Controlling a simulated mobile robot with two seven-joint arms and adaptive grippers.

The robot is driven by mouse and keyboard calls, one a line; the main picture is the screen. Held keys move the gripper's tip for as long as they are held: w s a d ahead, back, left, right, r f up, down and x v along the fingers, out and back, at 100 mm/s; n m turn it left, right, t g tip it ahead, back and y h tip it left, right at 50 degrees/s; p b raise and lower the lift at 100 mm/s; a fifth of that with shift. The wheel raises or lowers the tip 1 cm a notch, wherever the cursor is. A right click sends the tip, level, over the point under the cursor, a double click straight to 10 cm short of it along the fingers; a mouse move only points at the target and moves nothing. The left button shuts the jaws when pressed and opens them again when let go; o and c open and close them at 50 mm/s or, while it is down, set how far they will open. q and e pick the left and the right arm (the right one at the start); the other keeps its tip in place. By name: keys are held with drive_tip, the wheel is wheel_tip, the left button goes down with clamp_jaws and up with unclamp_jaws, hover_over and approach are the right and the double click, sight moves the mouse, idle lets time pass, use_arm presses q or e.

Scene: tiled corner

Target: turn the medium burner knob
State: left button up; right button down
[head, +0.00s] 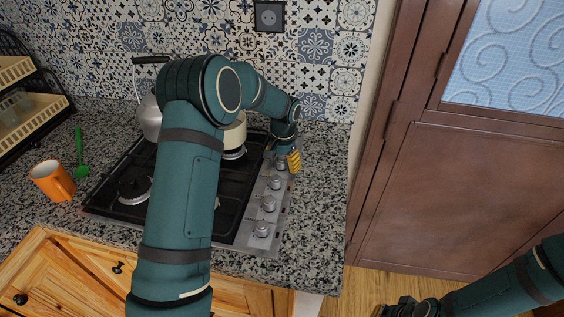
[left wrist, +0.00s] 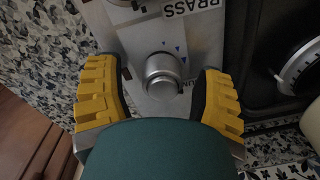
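The stove's steel control strip (head: 252,241) carries a row of round silver knobs along the hob's right side, among them a front knob (head: 262,229), a second one (head: 268,203) and a third (head: 276,183). My left gripper (head: 293,160) is at the far end of this row. In the left wrist view my left gripper (left wrist: 165,95) is open, its yellow fingers on either side of one silver knob (left wrist: 165,72), with gaps visible to both.
A pot (head: 233,134) and a kettle (head: 149,118) stand on the hob's rear. An orange mug (head: 53,181) and a green spoon (head: 80,155) are on the granite counter at left. The tiled wall (head: 320,50) is close behind my left gripper. A brown door (head: 450,200) stands right.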

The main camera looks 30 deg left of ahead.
sight(283, 159)
use_arm(q)
wheel_tip(283, 159, up, 12)
drive_tip(key=shift+d, duration=0.2)
idle(0.4)
